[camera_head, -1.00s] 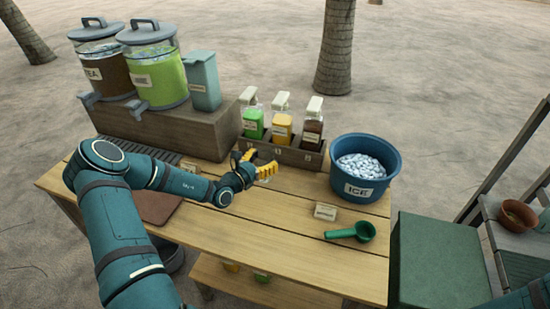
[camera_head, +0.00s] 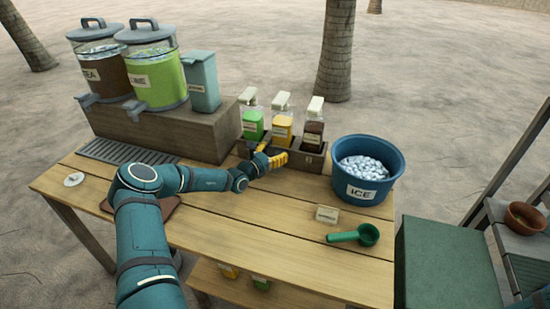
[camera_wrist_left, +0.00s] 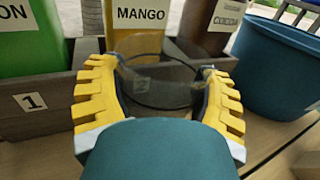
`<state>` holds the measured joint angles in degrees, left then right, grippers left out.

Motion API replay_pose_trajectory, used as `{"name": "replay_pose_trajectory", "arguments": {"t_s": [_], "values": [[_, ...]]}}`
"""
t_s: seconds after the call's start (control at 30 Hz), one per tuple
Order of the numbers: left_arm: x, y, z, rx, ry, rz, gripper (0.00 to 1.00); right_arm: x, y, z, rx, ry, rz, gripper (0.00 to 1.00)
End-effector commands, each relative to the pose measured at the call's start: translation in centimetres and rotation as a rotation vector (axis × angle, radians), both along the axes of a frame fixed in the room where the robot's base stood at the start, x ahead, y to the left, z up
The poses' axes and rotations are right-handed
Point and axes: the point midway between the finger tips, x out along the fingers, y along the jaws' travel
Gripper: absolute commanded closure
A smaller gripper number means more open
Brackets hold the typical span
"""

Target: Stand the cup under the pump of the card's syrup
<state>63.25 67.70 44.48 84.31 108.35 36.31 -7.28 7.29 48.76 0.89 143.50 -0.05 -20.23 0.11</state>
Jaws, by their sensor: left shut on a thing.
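My left gripper (camera_head: 272,157) is in front of the middle syrup bottle in the head view. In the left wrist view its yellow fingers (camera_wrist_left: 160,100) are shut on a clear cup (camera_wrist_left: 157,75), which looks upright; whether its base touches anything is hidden. The yellow bottle labelled MANGO (camera_wrist_left: 142,15) is right behind the cup; it also shows in the head view (camera_head: 283,126). The green syrup bottle (camera_head: 253,124) is to its left and the brown one (camera_head: 313,133) to its right. A small card (camera_head: 327,214) stands on the table; its writing is unreadable. My right gripper is out of view.
The bottles stand in a wooden rack (camera_head: 312,160) with numbered fronts. A blue ICE tub (camera_head: 362,190) is to its right, a green scoop (camera_head: 355,235) in front. Drink dispensers (camera_head: 152,80) stand on a block at left. The table's front middle is clear.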

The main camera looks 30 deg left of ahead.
Motion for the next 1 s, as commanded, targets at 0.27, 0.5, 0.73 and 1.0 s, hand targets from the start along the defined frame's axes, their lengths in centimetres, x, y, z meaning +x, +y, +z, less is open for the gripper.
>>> {"name": "replay_pose_trajectory", "arguments": {"t_s": [0.27,0.5,0.73,1.0], "values": [[0.4,0.1,-2.0,0.001,-0.001,-0.001,0.7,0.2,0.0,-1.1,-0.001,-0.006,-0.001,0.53],[0.4,0.1,-2.2,0.0,0.0,-0.001,0.7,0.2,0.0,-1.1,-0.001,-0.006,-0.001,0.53],[0.4,0.1,-2.3,0.0,0.0,0.0,0.0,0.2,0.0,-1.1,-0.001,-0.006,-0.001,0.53],[0.3,0.1,-1.8,0.001,-0.001,0.0,0.0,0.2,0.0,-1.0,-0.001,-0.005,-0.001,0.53]]}}
